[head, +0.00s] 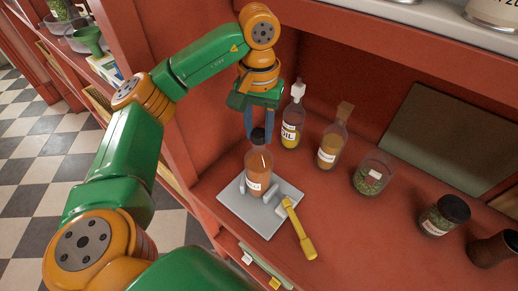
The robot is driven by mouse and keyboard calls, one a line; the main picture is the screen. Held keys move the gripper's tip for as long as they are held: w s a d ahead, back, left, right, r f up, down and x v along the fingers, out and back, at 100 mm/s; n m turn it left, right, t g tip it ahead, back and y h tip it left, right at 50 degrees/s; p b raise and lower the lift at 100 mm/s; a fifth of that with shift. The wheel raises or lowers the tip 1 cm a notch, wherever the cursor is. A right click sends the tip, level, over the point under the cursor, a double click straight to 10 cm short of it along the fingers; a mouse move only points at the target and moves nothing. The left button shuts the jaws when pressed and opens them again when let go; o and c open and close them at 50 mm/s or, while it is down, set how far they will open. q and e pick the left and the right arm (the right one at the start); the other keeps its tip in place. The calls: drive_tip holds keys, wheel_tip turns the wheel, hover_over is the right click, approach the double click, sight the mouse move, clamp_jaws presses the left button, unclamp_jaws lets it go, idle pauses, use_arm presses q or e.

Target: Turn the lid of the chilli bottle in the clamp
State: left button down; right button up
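The chilli bottle (258,170), with orange-brown contents and a white label, stands upright in the clamp (247,209), a grey plate with jaws and a yellow handle (299,230). Its black lid (258,136) is on top. My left gripper (259,135) points down at the lid. Its two blue fingers are apart, with their tips at about the lid's height. I cannot tell whether they touch the lid. My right gripper is not in view.
On the red shelf, right of the clamp, stand an oil bottle (292,122), a corked bottle (332,142), a glass of green bits (373,174), a black-lidded jar (445,214) and a dark brown container (494,249). A dark board (450,140) leans behind. The shelf's front middle is clear.

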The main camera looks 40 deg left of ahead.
sight(259, 133)
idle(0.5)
use_arm(q)
drive_tip(key=n, duration=0.2)
drive_tip(key=shift+n, duration=0.4)
drive_tip(key=n, duration=0.5)
drive_tip(key=shift+n, duration=0.4)
drive_tip(key=shift+r, duration=2.55)
drive_tip(key=shift+f, duration=0.1)
